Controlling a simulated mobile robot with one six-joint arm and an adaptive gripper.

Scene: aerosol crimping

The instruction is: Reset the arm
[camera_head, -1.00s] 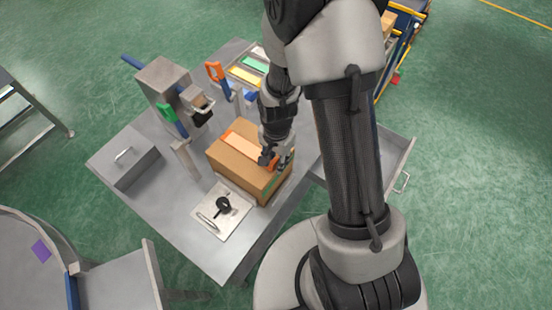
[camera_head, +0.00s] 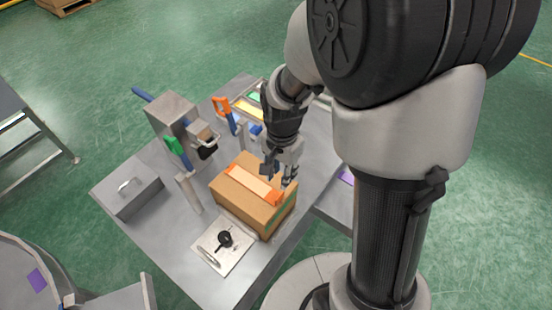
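My arm comes down from the upper right and covers much of the right side of the view. My gripper (camera_head: 278,178) hangs just above the right part of a brown cardboard box (camera_head: 232,199) with an orange strip on top. The fingers are small and dark here, and I cannot tell whether they are open or shut. I cannot tell whether they touch the box. No object shows clearly between them.
The box stands on a grey metal table (camera_head: 125,220). A white plate (camera_head: 220,258) with a black knob lies in front. A grey case (camera_head: 128,188) sits at the left. Green floor surrounds the table.

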